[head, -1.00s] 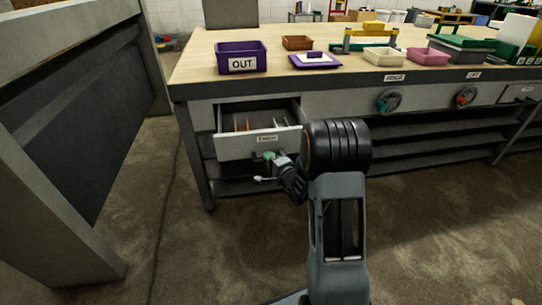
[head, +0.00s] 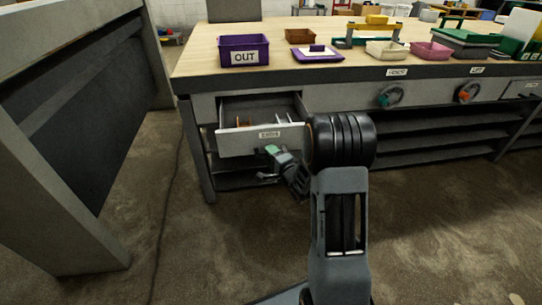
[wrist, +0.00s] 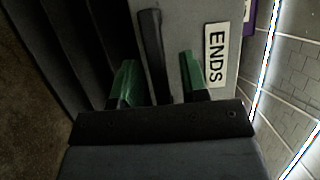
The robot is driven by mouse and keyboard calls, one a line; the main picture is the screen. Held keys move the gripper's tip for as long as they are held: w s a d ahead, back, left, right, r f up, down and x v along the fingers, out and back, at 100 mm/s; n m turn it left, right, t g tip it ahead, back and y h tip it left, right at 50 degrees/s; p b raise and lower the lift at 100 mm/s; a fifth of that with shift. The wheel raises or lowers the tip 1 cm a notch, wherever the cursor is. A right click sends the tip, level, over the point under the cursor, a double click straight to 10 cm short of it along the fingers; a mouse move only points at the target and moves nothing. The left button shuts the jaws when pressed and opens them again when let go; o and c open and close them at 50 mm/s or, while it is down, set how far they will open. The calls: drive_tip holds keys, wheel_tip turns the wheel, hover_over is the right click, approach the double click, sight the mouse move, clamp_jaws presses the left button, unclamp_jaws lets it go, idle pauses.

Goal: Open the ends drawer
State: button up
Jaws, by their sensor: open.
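The ends drawer (head: 240,140) stands pulled out of the left end of the bench, with its inside and thin dividers showing in the head view. Its grey front carries a white ENDS label (wrist: 215,55), clear in the wrist view. A dark bar handle (wrist: 152,50) is fixed to that front. My gripper (wrist: 158,82) is open, with one green fingertip on each side of the handle and visible gaps between. In the head view my gripper (head: 270,163) is just below the drawer's label, at the front; its far finger is partly hidden.
A grey panelled unit (head: 60,130) stands at left. Floor between is clear.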

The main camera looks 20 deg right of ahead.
drive_tip(key=s+d+p, duration=0.2)
drive_tip(key=s+p, duration=0.5)
drive_tip(key=s, duration=0.6)
drive_tip(key=shift+s+d, duration=0.3)
idle(0.4)
